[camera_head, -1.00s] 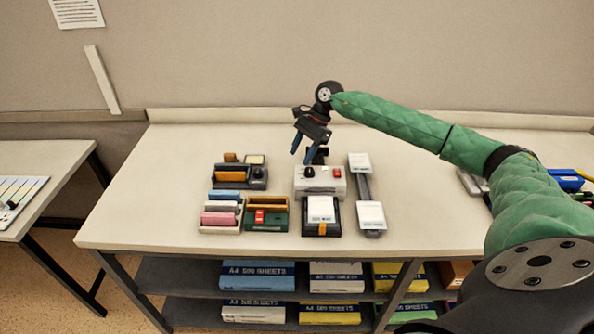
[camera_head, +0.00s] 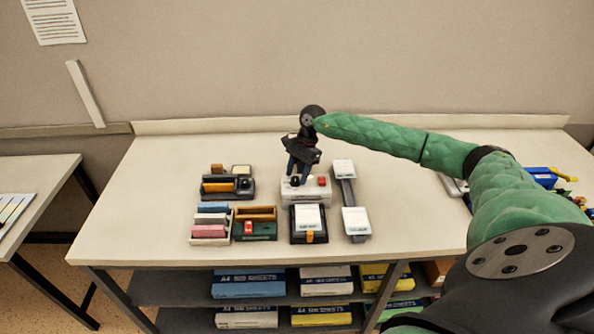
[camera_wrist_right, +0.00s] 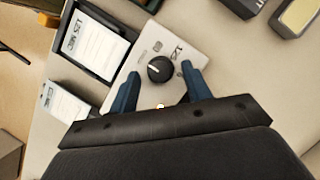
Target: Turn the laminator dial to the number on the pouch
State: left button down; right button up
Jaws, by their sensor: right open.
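The laminator (camera_head: 308,194) is a small white box on the table, with a black dial (camera_wrist_right: 159,69) and a red button (camera_head: 323,181) on top. The pouch (camera_head: 308,216) lies in a black tray in front of it; its label in the right wrist view (camera_wrist_right: 93,47) seems to read 125 MIC. My right gripper (camera_head: 298,173) is open and points down over the laminator. The dial's setting is too small to read. My left gripper is out of view.
A black organiser (camera_head: 214,196) and trays with coloured blocks (camera_head: 208,241) stand to the left. Blue and yellow items (camera_head: 540,177) lie far right. The table's back strip is clear.

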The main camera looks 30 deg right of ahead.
jog(key=shift+a+f, duration=0.1)
jog(key=shift+f, duration=0.2)
jog(key=c, duration=1)
